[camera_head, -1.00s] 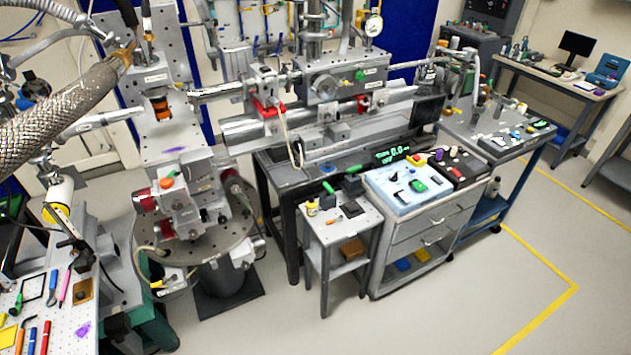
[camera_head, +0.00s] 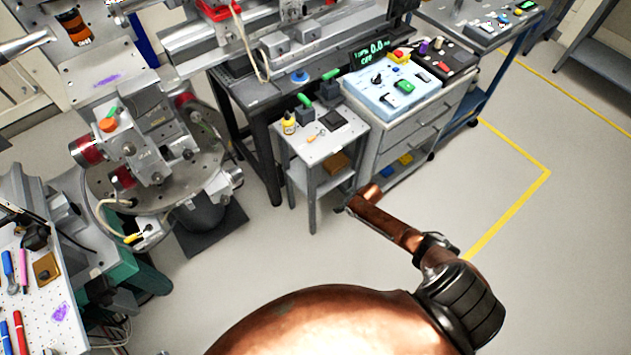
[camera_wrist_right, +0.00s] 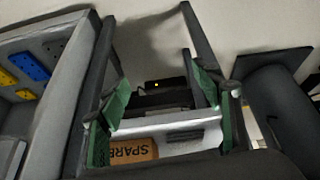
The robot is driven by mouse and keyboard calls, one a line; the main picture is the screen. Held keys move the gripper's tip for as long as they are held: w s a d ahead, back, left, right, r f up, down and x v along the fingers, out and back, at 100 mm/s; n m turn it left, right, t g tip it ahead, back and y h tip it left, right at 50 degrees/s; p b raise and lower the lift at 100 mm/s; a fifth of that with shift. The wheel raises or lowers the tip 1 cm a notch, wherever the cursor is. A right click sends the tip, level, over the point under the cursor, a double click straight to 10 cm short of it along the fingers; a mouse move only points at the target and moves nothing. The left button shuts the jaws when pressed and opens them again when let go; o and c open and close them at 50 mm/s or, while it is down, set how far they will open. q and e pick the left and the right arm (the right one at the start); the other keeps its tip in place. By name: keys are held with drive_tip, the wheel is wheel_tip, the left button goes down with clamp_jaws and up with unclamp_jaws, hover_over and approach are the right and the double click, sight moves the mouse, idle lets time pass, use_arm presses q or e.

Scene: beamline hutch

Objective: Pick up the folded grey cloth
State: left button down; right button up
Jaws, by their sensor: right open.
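A dark grey flat square, which looks like the folded grey cloth (camera_head: 335,120), lies on the top of a small grey side stand (camera_head: 318,148) in the head view. My right gripper (camera_head: 345,207) is low by the stand's front right side, below and apart from the cloth; it is small and partly hidden by my copper arm. In the right wrist view my right gripper (camera_wrist_right: 163,103) is open, its green-padded fingers apart, with nothing held. I cannot pick out the cloth for sure in that view. My left gripper is out of view.
A drawer cabinet (camera_head: 408,130) stands close on the right. The floor in front is clear.

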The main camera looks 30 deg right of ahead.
drive_tip(key=n+y+b, duration=0.1)
drive_tip(key=b, duration=0.1)
approach(319, 179)
drive_tip(key=shift+s+f+t, duration=0.1)
drive_tip(key=shift+f+t, duration=0.3)
drive_tip(key=shift+f, duration=0.3)
drive_tip(key=shift+w+a+f, duration=0.15)
drive_tip(key=shift+w+f, duration=0.05)
drive_tip(key=shift+w, duration=0.05)
drive_tip(key=shift+b+x, duration=0.4)
drive_tip(key=shift+x, duration=0.55)
drive_tip(key=shift+w+f, duration=0.1)
drive_tip(key=b+x, duration=0.2)
drive_tip(key=x, duration=0.2)
drive_tip(key=shift+f+b, duration=0.1)
drive_tip(key=shift+b, duration=0.2)
drive_tip(key=shift+w+f, duration=0.1)
drive_tip(key=shift+f, duration=0.15)
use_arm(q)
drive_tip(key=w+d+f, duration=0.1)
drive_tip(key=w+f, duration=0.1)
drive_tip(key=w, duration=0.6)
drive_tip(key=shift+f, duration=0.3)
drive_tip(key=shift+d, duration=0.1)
use_arm(e)
drive_tip(key=c, duration=0.5)
